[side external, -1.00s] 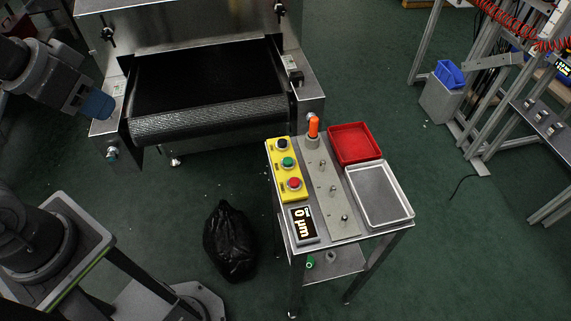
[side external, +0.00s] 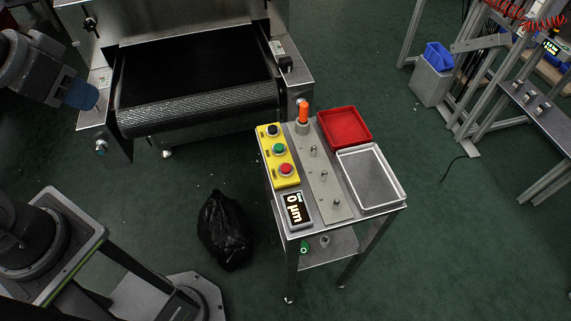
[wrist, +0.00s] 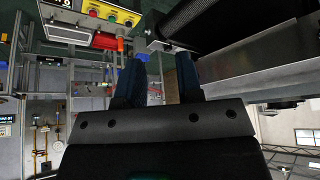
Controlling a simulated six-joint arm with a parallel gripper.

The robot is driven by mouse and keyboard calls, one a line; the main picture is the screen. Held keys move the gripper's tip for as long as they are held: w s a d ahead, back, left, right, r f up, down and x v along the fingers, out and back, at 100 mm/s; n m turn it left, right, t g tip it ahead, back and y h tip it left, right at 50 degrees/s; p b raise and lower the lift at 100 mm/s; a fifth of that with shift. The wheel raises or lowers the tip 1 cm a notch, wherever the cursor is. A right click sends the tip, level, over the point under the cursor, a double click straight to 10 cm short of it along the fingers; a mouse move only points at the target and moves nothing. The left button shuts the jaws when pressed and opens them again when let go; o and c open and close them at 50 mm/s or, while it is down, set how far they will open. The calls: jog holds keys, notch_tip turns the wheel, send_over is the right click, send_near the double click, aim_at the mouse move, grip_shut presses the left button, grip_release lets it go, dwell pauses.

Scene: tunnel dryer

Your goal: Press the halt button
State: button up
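A yellow button box (side external: 278,155) lies along the left edge of a small metal stand. It carries a black button (side external: 272,130), a green button (side external: 279,149) and, nearest the display, a red button (side external: 286,169). I cannot read its labels. In the wrist view the box (wrist: 105,14) shows at the top, with the red button (wrist: 93,13) on it. My gripper (side external: 92,98) is at the far left, over the left side of the dryer, well away from the buttons. In the wrist view its two dark blue fingers (wrist: 158,68) are apart with nothing between them.
The dryer's dark conveyor belt (side external: 200,85) lies between my gripper and the stand. An orange-topped post (side external: 303,114), red tray (side external: 345,126), white tray (side external: 370,177) and display (side external: 296,210) share the stand (side external: 345,222). A black bag (side external: 224,232) lies on the floor.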

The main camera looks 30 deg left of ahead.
grip_shut()
dwell(1.4)
